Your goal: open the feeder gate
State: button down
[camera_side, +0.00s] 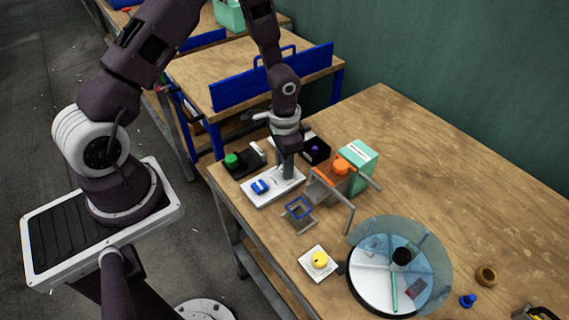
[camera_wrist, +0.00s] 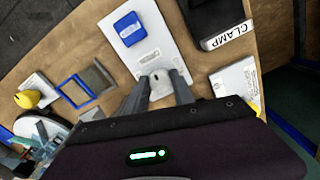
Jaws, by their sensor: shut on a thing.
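A white plate (camera_side: 258,197) lies near the table's left edge; it also shows in the wrist view (camera_wrist: 165,38). It carries a blue block (camera_side: 260,186) and a small label that I cannot read. My gripper (camera_wrist: 161,80) points down over the plate's other end. Its fingers are shut on a small pale knob (camera_wrist: 159,76), partly hidden between them. In the side view my gripper (camera_side: 288,174) hides the knob. Which part is the feeder gate I cannot tell for certain; no label naming it is readable.
A dark unit labelled CLAMP (camera_wrist: 220,22) with a green button (camera_side: 232,160) stands beside the plate. A blue frame (camera_side: 298,208), an orange knob (camera_side: 341,167), a teal box (camera_side: 360,156), a yellow knob (camera_side: 319,260) and a round covered dish (camera_side: 385,296) stand nearby. The table's far right is mostly clear.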

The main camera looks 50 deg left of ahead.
jog(key=c, duration=1.1)
grip_release()
jog(key=shift+o, duration=0.2)
jog(key=shift+r, duration=0.15)
notch_tip(320, 180, up, 7)
jog(key=shift+f, duration=0.1)
